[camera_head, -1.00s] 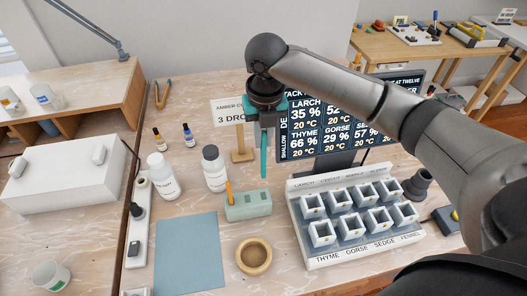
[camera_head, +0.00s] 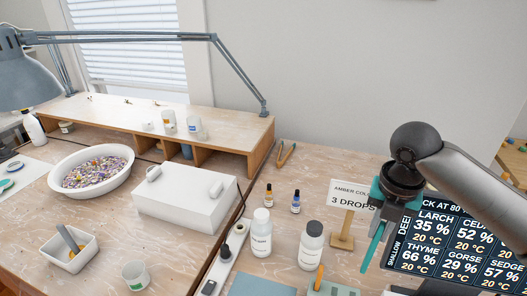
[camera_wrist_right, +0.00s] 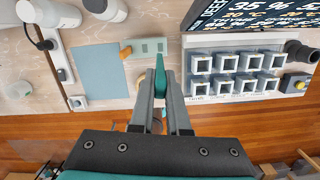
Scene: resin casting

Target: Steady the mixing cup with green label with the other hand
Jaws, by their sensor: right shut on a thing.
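The mixing cup with the green label (camera_head: 134,277) stands upright on the bench at the bottom left of the head view. It is a small translucent cup, and no gripper is near it. My right gripper (camera_head: 388,215) is far to its right, raised in front of the dark display. It is shut on a slim teal stick (camera_head: 372,247) that points downward. The stick also shows between the fingers in the right wrist view (camera_wrist_right: 160,76). My left gripper is in neither view.
A white box (camera_head: 185,215), a white tub with a grey scoop (camera_head: 70,262) and a power strip (camera_head: 222,262) surround the cup. White bottles (camera_head: 261,235) stand to the right. Two other cups (camera_head: 168,122) stand on the shelf. A mould tray (camera_wrist_right: 240,83) shows in the wrist view.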

